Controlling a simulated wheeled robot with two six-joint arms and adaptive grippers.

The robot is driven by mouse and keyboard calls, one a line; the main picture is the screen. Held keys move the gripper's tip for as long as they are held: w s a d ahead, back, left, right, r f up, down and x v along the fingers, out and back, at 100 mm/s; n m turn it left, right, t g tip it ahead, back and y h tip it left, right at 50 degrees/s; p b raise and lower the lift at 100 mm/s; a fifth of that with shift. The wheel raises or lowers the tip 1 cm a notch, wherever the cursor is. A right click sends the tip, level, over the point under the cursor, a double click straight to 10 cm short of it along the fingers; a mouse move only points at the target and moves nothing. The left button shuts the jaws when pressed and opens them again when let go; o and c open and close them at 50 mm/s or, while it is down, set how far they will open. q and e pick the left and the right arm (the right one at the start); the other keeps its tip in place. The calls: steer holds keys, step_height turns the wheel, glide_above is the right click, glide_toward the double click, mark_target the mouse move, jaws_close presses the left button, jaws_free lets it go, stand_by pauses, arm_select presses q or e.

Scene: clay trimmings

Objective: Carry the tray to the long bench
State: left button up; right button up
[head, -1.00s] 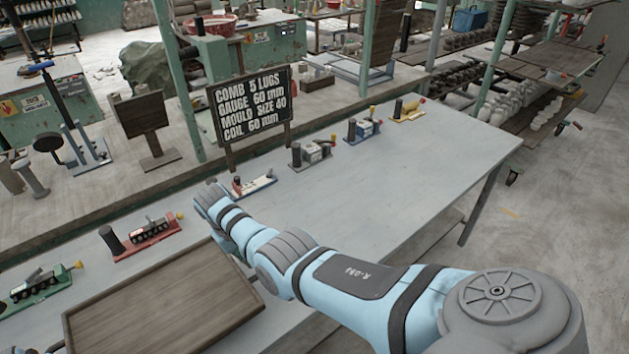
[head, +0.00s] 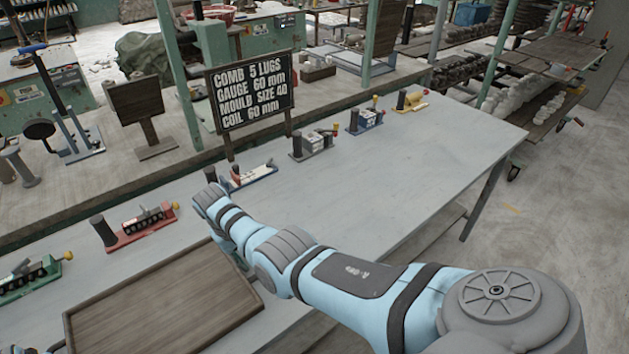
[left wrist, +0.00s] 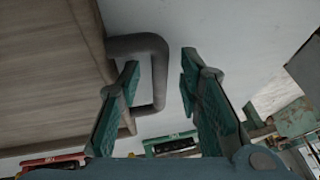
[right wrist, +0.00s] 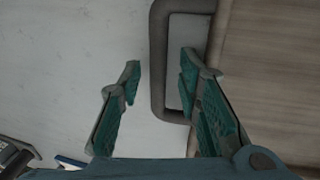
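The tray (head: 165,300) is a brown wooden board with a low rim, at the lower left of the head view, over the near part of the long grey bench (head: 400,175). I cannot tell whether its underside touches the bench. A dark loop handle (left wrist: 160,80) is on one side, with my left gripper (left wrist: 158,68) around its bar. My right gripper (right wrist: 158,70) is around the bar of the opposite handle (right wrist: 157,30). The head view hides the right fingers below the wrist.
A black sign (head: 252,95) stands behind. Bare bench top lies right of my right arm.

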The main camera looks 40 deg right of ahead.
steer(key=shift+r, duration=0.2)
arm_select(q)
steer(key=v, duration=1.1)
steer(key=shift+s+r, duration=0.15)
steer(key=shift+r, duration=0.15)
arm_select(e)
steer(key=v, duration=1.1)
steer(key=shift+r, duration=0.35)
steer(key=shift+s, duration=0.1)
